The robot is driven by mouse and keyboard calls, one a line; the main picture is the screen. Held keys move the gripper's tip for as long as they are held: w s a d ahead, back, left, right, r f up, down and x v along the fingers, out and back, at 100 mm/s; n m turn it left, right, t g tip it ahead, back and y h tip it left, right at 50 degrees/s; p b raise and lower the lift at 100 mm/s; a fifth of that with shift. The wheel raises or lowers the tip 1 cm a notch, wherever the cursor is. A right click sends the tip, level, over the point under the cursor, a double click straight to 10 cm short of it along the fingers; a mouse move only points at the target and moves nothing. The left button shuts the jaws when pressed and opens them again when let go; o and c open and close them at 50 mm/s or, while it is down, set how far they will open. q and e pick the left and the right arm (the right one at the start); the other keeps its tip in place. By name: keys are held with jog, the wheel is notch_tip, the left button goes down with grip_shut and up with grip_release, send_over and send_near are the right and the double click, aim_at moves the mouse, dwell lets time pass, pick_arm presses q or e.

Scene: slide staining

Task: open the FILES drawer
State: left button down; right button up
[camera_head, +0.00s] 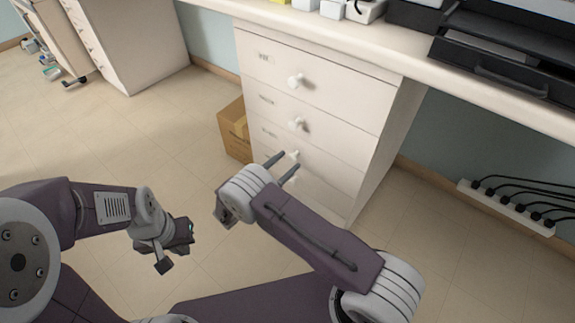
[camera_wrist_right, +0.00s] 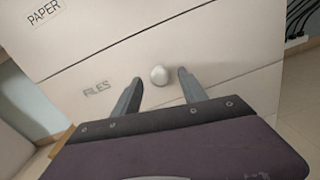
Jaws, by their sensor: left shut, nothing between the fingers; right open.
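The FILES drawer (camera_wrist_right: 105,105) is the lower front in the right wrist view, with its label at the left and a round white knob (camera_wrist_right: 159,75). Its front looks flush with the cabinet, so it is closed. In the head view the drawer's knob (camera_head: 294,154) shows low on the white cabinet. My right gripper (camera_wrist_right: 160,78) is open, and the knob appears between its two fingertips. Whether the fingers reach around it or stop short, I cannot tell. My left gripper (camera_head: 177,249) is shut and empty, low over the floor at the left.
The PAPER drawer (camera_wrist_right: 75,45) is above, closed. A cardboard box (camera_head: 235,130) stands on the floor left of the cabinet. A power strip (camera_head: 505,208) with several cables lies at the right wall. Black trays (camera_head: 505,50) sit on the counter. Floor before the cabinet is clear.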

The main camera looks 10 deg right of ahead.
jog(key=shift+w+d, duration=0.25)
jog(key=shift+d, duration=0.1)
grip_shut()
dwell(1.2)
